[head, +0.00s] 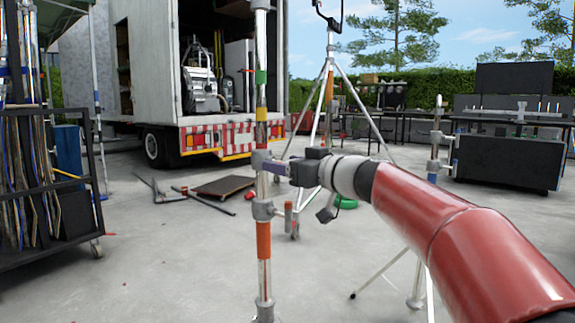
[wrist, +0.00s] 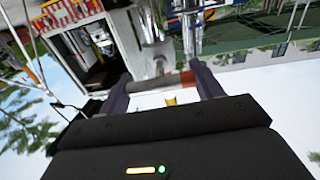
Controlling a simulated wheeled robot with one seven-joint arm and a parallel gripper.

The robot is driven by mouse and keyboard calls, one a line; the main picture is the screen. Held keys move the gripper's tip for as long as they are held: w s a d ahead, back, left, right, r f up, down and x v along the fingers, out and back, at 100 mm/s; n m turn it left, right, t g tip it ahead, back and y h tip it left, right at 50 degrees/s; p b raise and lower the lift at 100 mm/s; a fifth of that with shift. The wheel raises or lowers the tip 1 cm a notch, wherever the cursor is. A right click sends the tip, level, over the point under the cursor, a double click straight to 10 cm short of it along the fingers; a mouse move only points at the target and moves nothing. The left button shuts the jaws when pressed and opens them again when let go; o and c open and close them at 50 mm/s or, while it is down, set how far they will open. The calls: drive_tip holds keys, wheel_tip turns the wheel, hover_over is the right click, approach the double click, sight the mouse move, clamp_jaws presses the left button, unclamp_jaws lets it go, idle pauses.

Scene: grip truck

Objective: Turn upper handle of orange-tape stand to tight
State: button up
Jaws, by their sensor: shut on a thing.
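The orange-tape stand (head: 263,240) is an upright silver pole with an orange band low down and green and yellow bands higher up. Its upper collar (head: 261,160) is at the height of my gripper, and its lower collar (head: 263,210) is below. My gripper (head: 277,168) comes in from the right, with its fingers at the upper collar. In the wrist view, my gripper (wrist: 162,86) is shut on the upper handle (wrist: 150,86), a silver and reddish-brown bar between the two dark fingers. The handle is largely hidden by my gripper in the head view.
A tripod stand (head: 328,90) rises just behind my gripper. A cart of boards (head: 40,180) is at the left, and a truck (head: 205,135) stands behind. Pipes (head: 205,198) and a brown board (head: 223,186) lie on the ground.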

drive_tip(key=shift+f+m+b, duration=0.1)
drive_tip(key=shift+m+b, duration=0.25)
drive_tip(key=shift+m, duration=0.05)
drive_tip(key=shift+m+b, duration=0.75)
drive_tip(key=shift+m, duration=0.15)
drive_tip(key=m+b, duration=0.1)
drive_tip(key=m, duration=0.3)
drive_tip(key=shift+m+b, duration=0.3)
drive_tip(key=m, duration=0.8)
drive_tip(key=shift+m, duration=0.4)
drive_tip(key=o, duration=1)
